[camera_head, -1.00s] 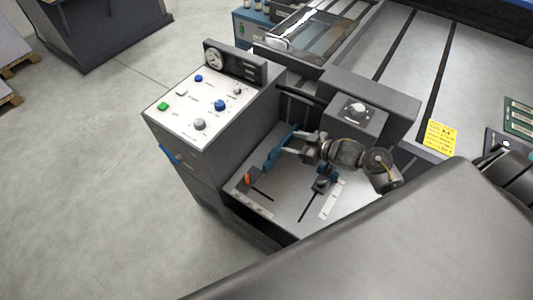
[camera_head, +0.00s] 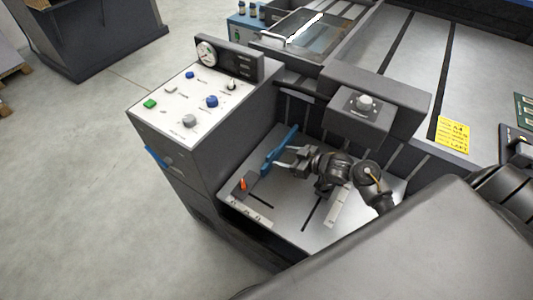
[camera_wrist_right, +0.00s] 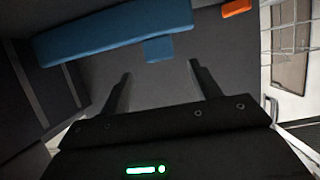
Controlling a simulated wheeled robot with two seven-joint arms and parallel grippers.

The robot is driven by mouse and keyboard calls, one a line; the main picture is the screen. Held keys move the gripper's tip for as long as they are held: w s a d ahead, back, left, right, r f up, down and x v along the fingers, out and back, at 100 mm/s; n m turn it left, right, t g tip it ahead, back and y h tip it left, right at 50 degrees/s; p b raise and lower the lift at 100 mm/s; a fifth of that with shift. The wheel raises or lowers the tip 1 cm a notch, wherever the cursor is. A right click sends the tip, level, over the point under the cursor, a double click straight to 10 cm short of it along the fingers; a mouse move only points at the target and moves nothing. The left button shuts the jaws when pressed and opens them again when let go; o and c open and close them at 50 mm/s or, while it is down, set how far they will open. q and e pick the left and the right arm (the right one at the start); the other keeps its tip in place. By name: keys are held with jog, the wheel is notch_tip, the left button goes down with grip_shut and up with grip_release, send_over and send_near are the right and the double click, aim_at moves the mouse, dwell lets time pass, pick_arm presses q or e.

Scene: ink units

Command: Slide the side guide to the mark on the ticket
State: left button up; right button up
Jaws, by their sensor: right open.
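The side guide looks like the long blue bar (camera_head: 272,158) standing on the grey machine bed. In the right wrist view the blue bar (camera_wrist_right: 115,32) runs across the upper left, with a small blue tab (camera_wrist_right: 158,50) on its near side. My right gripper (camera_head: 279,160) is open beside the bar. Its fingers (camera_wrist_right: 161,72) point at the tab with nothing between them; contact cannot be told. An orange pointer (camera_head: 243,185) sits by a pale scale strip (camera_head: 247,215). The yellow ticket (camera_head: 453,133) lies on the right-hand surface; its writing is too small to read. My left gripper is not in view.
A white control panel (camera_head: 188,105) with buttons and knobs and a dial gauge (camera_head: 207,53) stands left of the bed. A dark box with a knob (camera_head: 364,103) overhangs behind my right wrist. A second slot (camera_head: 312,212) in the bed is partly hidden by my arm.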

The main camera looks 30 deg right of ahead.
aim_at(272, 154)
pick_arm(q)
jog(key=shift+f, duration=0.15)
pick_arm(e)
jog(key=x, duration=0.8)
jog(key=shift+w+a+f, duration=0.15)
jog(key=shift+w+f, duration=0.05)
jog(key=shift+w, duration=0.15)
jog(key=shift+c, duration=0.4)
